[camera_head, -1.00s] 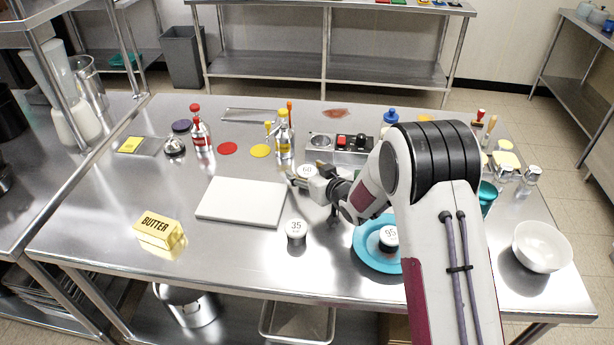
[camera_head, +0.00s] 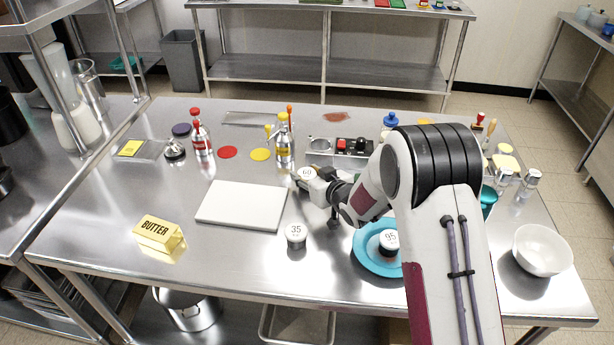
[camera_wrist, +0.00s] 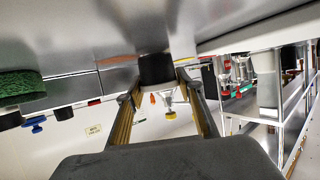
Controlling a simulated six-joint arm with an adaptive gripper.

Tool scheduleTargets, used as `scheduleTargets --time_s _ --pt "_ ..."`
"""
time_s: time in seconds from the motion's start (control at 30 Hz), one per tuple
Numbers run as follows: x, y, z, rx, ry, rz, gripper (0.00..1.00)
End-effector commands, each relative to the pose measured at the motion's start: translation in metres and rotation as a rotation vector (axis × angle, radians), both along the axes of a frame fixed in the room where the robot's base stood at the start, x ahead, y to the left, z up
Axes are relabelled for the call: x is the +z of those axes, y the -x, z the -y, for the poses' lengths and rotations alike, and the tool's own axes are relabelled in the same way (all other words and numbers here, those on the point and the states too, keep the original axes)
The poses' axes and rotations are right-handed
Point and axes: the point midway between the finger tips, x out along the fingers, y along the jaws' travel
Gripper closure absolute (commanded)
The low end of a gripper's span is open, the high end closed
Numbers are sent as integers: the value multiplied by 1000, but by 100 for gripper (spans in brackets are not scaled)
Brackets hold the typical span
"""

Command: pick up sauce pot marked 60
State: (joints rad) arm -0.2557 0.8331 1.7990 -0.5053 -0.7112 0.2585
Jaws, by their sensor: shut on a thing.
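The sauce pot marked 60 (camera_head: 306,172) has a white lid and stands behind the right end of the white board in the head view. My gripper (camera_head: 308,180) reaches it from the right and is shut on it. In the wrist view the dark body of the pot (camera_wrist: 156,69) shows between my two fingers (camera_wrist: 158,90). I cannot tell whether its base touches the table. A pot marked 35 (camera_head: 296,234) stands nearer the front. A pot marked 95 (camera_head: 389,238) stands on a blue plate (camera_head: 372,265).
A white board (camera_head: 242,205) lies left of my gripper, with a butter block (camera_head: 159,232) beyond. A yellow-labelled bottle (camera_head: 284,143) stands close behind. A white bowl (camera_head: 542,249) stands far right.

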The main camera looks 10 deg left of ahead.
Motion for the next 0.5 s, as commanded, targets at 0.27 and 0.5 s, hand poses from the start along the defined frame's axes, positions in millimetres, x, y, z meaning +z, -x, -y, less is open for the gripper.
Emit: scheduleTargets --time_s 0.27,0.5 --pt "24 0 0 -1 -1 3 85" --pt "57 0 0 1 -1 4 85"
